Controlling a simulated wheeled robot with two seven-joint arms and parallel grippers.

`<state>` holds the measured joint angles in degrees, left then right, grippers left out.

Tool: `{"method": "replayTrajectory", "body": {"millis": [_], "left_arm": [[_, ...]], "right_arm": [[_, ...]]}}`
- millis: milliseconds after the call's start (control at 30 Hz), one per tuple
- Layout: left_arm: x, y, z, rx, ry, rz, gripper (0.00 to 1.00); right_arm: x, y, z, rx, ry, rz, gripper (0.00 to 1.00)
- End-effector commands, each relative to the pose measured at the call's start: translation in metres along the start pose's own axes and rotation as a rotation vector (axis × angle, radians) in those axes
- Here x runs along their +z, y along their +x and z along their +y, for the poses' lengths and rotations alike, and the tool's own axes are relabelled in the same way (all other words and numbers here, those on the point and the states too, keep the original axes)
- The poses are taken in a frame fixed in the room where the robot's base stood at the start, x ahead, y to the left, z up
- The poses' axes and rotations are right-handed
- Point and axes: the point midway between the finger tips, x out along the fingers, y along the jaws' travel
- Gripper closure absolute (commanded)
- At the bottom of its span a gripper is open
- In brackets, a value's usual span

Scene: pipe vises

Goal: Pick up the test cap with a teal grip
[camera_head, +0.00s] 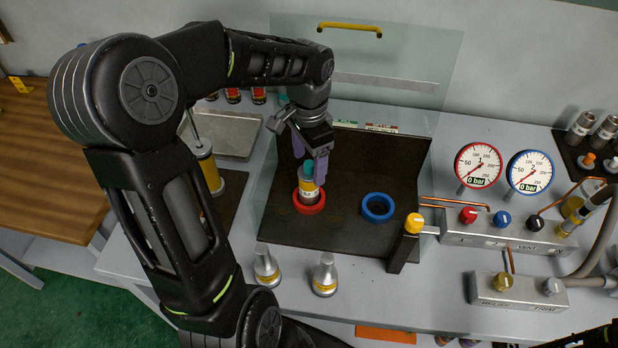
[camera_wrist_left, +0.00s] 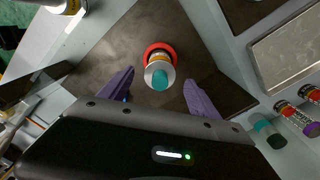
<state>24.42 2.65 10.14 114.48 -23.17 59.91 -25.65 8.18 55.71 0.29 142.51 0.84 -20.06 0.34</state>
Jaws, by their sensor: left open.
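The test cap with a teal grip (camera_head: 308,189) stands in a red ring (camera_head: 312,209) on the dark plate. In the left wrist view the cap's teal grip (camera_wrist_left: 160,79) points toward the camera, with the red ring (camera_wrist_left: 158,46) around its base. My left gripper (camera_head: 311,165) is above the cap, its purple fingers spread. In the left wrist view the open left gripper (camera_wrist_left: 159,77) has one finger on each side of the cap, with visible gaps. My right gripper is not in view.
An empty blue ring (camera_head: 378,207) sits to the right on the dark plate (camera_head: 335,235). Two silver cones (camera_head: 325,275) stand in front. A clear panel (camera_head: 400,60) stands behind. Gauges (camera_head: 478,165) and a valve block (camera_head: 490,230) are at the right. Another teal-topped item (camera_wrist_left: 265,128) lies at the wrist view's right.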

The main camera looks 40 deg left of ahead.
Motion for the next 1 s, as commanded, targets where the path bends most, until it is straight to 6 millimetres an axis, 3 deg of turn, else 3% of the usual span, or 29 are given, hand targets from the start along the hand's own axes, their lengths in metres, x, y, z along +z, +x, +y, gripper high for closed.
{"method": "replayTrajectory", "body": {"millis": [33,100,733,1000], "left_arm": [[-0.0001,0.0128,0.0001,0.0,0.0,0.0,0.28],[-0.0004,0.0168,0.0001,0.0,0.0,0.001,0.28],[-0.0004,0.0155,0.0001,0.0,0.0,0.001,0.28],[-0.0004,0.0154,0.0001,0.0,0.0,0.001,0.5]], "right_arm": [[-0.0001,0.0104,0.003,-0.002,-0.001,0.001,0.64],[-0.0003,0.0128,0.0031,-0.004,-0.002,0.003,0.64],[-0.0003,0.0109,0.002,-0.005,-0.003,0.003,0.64],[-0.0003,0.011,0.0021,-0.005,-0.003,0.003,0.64]]}}
